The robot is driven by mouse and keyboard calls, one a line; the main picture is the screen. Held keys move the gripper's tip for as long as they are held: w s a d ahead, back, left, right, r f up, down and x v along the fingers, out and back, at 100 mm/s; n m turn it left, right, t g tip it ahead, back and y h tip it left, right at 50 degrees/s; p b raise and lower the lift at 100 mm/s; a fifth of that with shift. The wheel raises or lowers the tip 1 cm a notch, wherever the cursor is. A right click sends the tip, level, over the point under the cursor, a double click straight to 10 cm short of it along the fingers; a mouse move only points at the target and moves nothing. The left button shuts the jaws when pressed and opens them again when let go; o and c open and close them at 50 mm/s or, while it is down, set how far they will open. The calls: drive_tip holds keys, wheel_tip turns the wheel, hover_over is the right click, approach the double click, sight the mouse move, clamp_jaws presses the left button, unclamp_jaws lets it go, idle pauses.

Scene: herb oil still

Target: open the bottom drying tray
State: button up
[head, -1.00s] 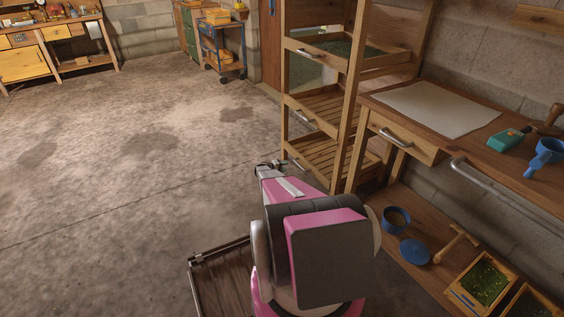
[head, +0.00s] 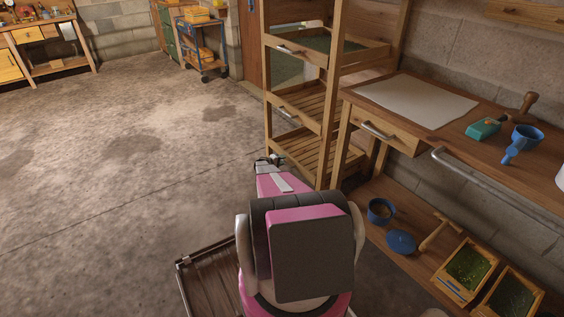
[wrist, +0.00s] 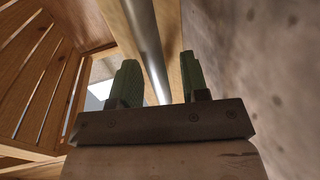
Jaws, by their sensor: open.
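The bottom drying tray (head: 303,150) is a slatted wooden tray low in the wooden rack, and it looks pushed in. My gripper (head: 268,161) is low at the rack's front left, at the front of this tray, and hides its handle in the head view. In the wrist view my gripper (wrist: 158,62) is open, with its two green-padded fingers apart. A grey metal bar (wrist: 148,45), likely the tray's handle, runs between the fingers in that view; I cannot tell whether they touch it. Tray slats (wrist: 32,80) show at left.
The middle tray (head: 305,104) and the top tray (head: 335,46) with green herbs sit above. A wooden bench (head: 455,140) with a drawer and metal rail stands right of the rack. The concrete floor (head: 130,170) at left is open.

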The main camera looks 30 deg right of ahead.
clamp_jaws()
drive_tip(key=f+v, duration=0.3)
drive_tip(key=v, duration=1.5)
drive_tip(key=a+f+v, duration=0.1)
drive_tip(key=f+v, duration=0.3)
drive_tip(key=v, duration=1.4)
drive_tip(key=shift+s+a+f, duration=0.25)
drive_tip(key=shift+s, duration=0.05)
unclamp_jaws()
drive_tip(key=v, duration=1)
drive_tip(key=shift+a, duration=0.4)
drive_tip(key=shift+s+r, duration=0.1)
